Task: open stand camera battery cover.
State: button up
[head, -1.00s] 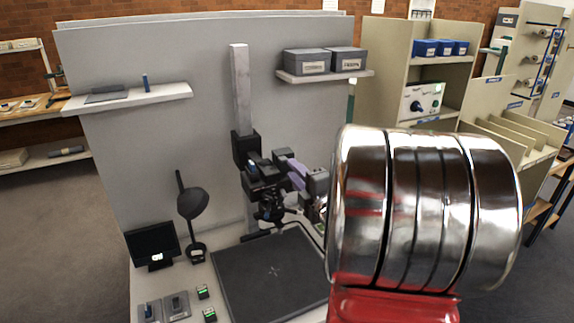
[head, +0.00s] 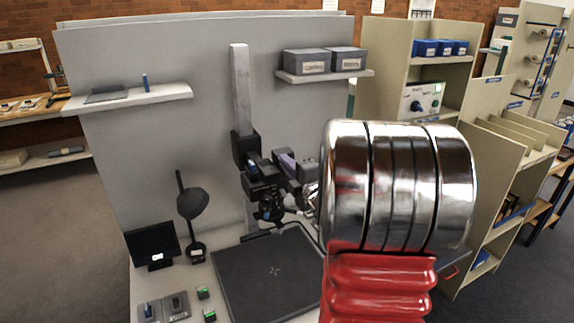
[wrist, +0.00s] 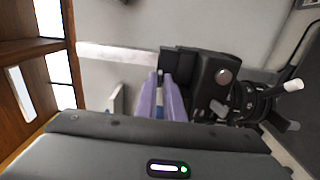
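The stand camera (head: 262,182) is a dark body on a grey upright column, above the black copy board (head: 275,272). Its dark body (wrist: 212,82) with a round knob also shows right of centre in the wrist view. My gripper (wrist: 161,78) has two lavender fingers with a narrow gap between them. Their tips are at the left end of the camera's dark body; I cannot tell whether they touch it or hold something. I cannot make out the battery cover, and my arm hides part of that side.
A black lamp (head: 192,202) and small monitor (head: 152,246) stand left of the copy board. Grey boxes (head: 306,62) sit on a wall shelf above right.

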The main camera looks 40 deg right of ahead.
grip_shut()
jog(key=m, duration=0.2)
jog(key=d+r+m, duration=0.1)
jog(key=m, duration=0.2)
jog(key=shift+s+d+r+m, duration=0.3)
jog(key=shift+d+r+m, duration=0.1)
jog(key=s+d+m, duration=0.2)
jog(key=d+m, duration=0.4)
jog(key=m, duration=0.9)
jog(key=shift+f, duration=0.4)
